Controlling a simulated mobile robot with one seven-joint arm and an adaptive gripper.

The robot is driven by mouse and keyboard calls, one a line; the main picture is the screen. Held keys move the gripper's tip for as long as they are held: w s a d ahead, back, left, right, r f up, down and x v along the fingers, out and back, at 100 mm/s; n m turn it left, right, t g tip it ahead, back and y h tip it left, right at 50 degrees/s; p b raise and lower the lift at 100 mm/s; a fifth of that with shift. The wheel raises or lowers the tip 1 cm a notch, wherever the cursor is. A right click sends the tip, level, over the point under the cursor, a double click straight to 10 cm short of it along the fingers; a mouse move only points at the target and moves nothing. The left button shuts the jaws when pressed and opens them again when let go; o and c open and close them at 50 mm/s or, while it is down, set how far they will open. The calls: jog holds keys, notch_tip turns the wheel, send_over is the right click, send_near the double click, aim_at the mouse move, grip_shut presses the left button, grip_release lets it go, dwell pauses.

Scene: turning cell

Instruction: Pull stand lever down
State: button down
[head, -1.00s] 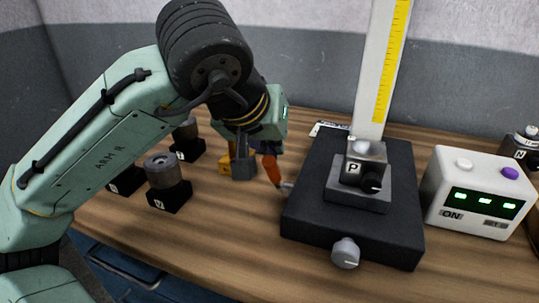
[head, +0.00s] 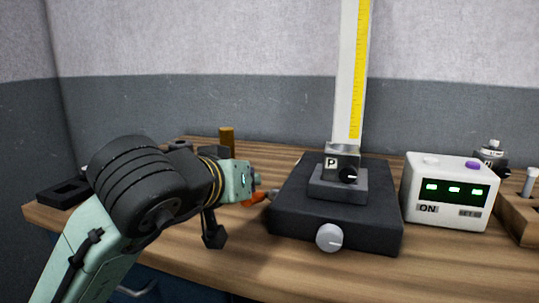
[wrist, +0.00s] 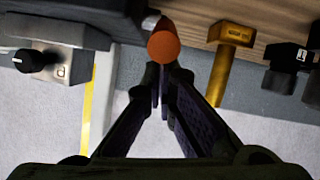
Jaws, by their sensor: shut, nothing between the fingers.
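The stand's lever has an orange grip (head: 254,199) and juts out at the left side of the black stand base (head: 290,222). In the wrist view, the round orange end of the lever (wrist: 163,45) lies just beyond my fingertips. My gripper (wrist: 161,82) is shut and empty, its fingers drawn together. I cannot tell whether the fingertips touch the lever. In the head view my wrist hides most of the gripper, close to the left of the lever. The stand carries a pale column (head: 349,70) with a yellow scale and a block marked P (head: 331,163).
A white box (head: 450,205) with green displays stands to the right of the stand. A brass piece (head: 227,140) stands behind my wrist and shows in the wrist view (wrist: 230,52). A round knob (head: 329,237) sticks out from the stand's front. Bare wood lies in front.

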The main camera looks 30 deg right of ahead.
jog(key=shift+s+a+f, duration=0.2)
jog(key=shift+f, duration=0.3)
dwell(0.4)
